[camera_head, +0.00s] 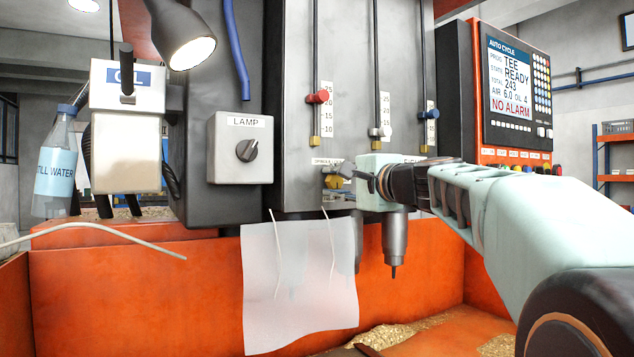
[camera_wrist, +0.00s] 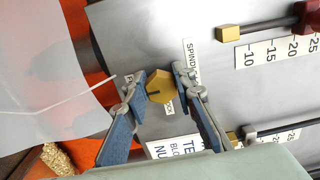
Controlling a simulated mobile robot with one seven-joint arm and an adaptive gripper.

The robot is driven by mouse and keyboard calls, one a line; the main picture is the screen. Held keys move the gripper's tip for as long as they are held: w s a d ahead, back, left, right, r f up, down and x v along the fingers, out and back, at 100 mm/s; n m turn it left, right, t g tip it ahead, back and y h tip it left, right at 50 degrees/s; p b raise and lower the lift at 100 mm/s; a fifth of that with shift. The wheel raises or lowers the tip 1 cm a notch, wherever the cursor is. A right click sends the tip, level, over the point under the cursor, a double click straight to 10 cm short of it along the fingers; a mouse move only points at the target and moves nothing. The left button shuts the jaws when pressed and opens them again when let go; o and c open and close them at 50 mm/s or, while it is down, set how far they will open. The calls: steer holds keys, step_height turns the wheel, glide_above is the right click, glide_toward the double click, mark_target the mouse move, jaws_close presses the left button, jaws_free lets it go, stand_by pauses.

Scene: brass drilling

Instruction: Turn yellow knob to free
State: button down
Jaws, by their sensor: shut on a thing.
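The yellow knob (camera_wrist: 158,87) is a brass-coloured faceted knob with a dark pointer line, on the grey machine panel under a label that begins "SPINDLE". My gripper (camera_wrist: 158,84) has its two blue-padded fingers on either side of the knob, shut on it. In the head view my gripper (camera_head: 352,182) reaches in from the right to the panel's lower edge, and the yellow knob (camera_head: 333,182) shows beside its fingertips. Small lettering by the knob is partly covered, and I cannot read which position the pointer marks.
A translucent sheet (camera_head: 300,285) hangs left of my gripper over the orange tray wall (camera_head: 130,295). A drill spindle (camera_head: 395,243) hangs below my wrist. Red (camera_head: 318,97), white (camera_head: 381,132) and blue (camera_head: 429,114) sliders sit above. A lamp switch (camera_head: 247,150) is to the left.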

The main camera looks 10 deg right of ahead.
steer(key=shift+r+m, duration=0.1)
steer(key=shift+m, duration=0.2)
steer(key=c, duration=1.6)
jaws_free()
